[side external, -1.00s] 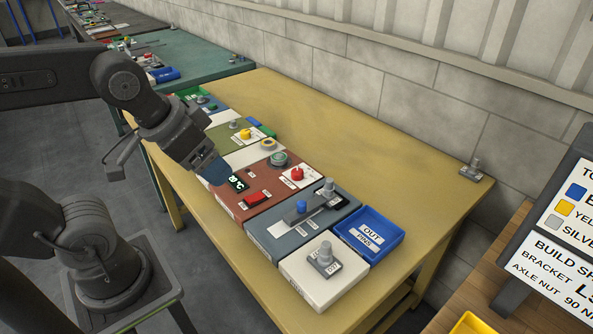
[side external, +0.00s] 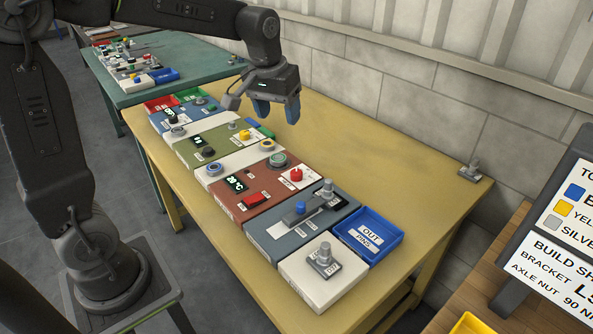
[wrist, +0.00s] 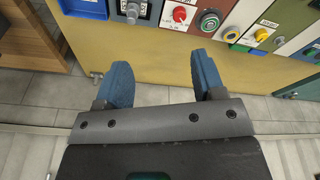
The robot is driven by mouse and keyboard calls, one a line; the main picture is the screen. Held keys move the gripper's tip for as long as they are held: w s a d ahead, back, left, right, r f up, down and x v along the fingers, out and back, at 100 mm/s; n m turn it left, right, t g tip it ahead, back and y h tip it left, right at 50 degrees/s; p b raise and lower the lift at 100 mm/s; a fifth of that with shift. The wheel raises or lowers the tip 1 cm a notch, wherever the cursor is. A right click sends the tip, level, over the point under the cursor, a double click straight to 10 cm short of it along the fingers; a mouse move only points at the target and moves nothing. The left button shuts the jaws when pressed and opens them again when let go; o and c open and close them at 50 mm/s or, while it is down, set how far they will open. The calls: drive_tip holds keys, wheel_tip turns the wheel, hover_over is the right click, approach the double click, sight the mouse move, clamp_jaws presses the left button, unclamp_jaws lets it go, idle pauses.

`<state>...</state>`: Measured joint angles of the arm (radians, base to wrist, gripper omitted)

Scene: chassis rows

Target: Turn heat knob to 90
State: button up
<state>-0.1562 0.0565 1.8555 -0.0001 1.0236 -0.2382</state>
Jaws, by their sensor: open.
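The brown-red panel (side external: 258,196) carries a lit display (side external: 236,184) that seems to read 20 °C, a red rectangular button (side external: 255,200), a round green-topped knob (side external: 278,159) and a red knob (side external: 296,174) on a white plate. The labels are too small to tell which knob is heat. In the wrist view the green-topped knob (wrist: 208,21) and red knob (wrist: 180,14) show at the top edge. My gripper (side external: 277,112) is open and empty, with blue fingers, raised above the rear of the yellow table, beyond the panels. Its fingers also show in the wrist view (wrist: 161,62).
A grey-blue panel with a blue slider (side external: 301,207), a white block with a metal post (side external: 325,256) and a blue tray (side external: 370,252) lie nearer. A green panel with a yellow knob (side external: 245,134) lies farther. The table's back strip (side external: 380,150) is mostly clear.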

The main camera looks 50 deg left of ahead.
sight(296, 171)
drive_tip(key=w+a+f+n+g, duration=0.25)
drive_tip(key=w+a+f, duration=0.45)
drive_tip(key=w+f, duration=0.4)
drive_tip(key=shift+n, duration=0.35)
drive_tip(key=f, duration=1.4)
drive_tip(key=shift+a+f, duration=0.25)
drive_tip(key=c, duration=0.9)
